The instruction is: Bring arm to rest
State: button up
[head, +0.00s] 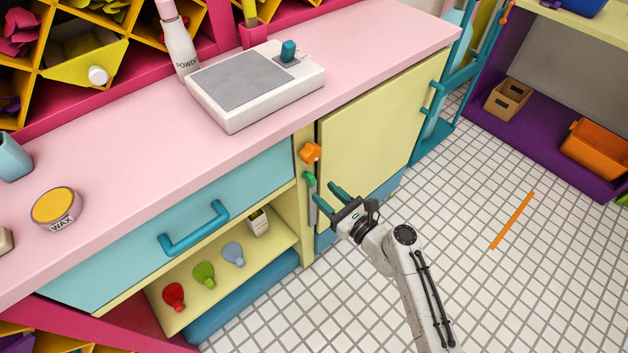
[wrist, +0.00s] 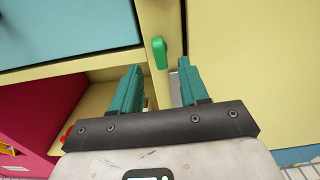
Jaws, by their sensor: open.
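My gripper (head: 326,193) is in front of the pink-topped cabinet, near the upright post between the open shelf and the yellow door. Its two teal fingers are apart, and nothing shows between them. In the wrist view the gripper (wrist: 158,70) also has its fingers spread, pointing at the cabinet front. A green piece (head: 309,179) on the post is just beyond the fingertips; it also shows in the wrist view (wrist: 159,52). I cannot tell whether the fingers touch anything. My arm reaches in from the bottom of the head view.
The yellow door (head: 370,125) and the blue drawer (head: 190,220) with its teal handle (head: 194,230) are shut. An orange piece (head: 310,152) is above the green one. Small balloon-shaped pieces (head: 204,274) line the shelf. The tiled floor (head: 480,270) at right is mostly clear, with an orange stick (head: 512,220).

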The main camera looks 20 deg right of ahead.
jog(key=shift+s+d, duration=0.15)
jog(key=shift+s, duration=0.3)
jog(key=s+a+n+g+y+p, duration=0.1)
jog(key=s+a+n+g+p, duration=0.15)
jog(key=s+n+g, duration=0.55)
jog(key=s+a+n+g+y+p, duration=0.1)
jog(key=s+a+n+g, duration=0.15)
jog(key=s+n, duration=0.65)
jog(key=s+d+r+n+g+h+p, duration=0.1)
jog(key=s+d+r+n+g+h, duration=0.1)
jog(key=s+d+n+h, duration=0.2)
jog(key=s+d+r+n+g+h, duration=0.3)
jog(key=s+d+n, duration=0.3)
jog(key=s+n, duration=0.4)
jog(key=shift+s+d+n+g+h+p, duration=0.3)
jog(key=shift+s+g+h+p, duration=0.05)
jog(key=shift+h+p, duration=0.05)
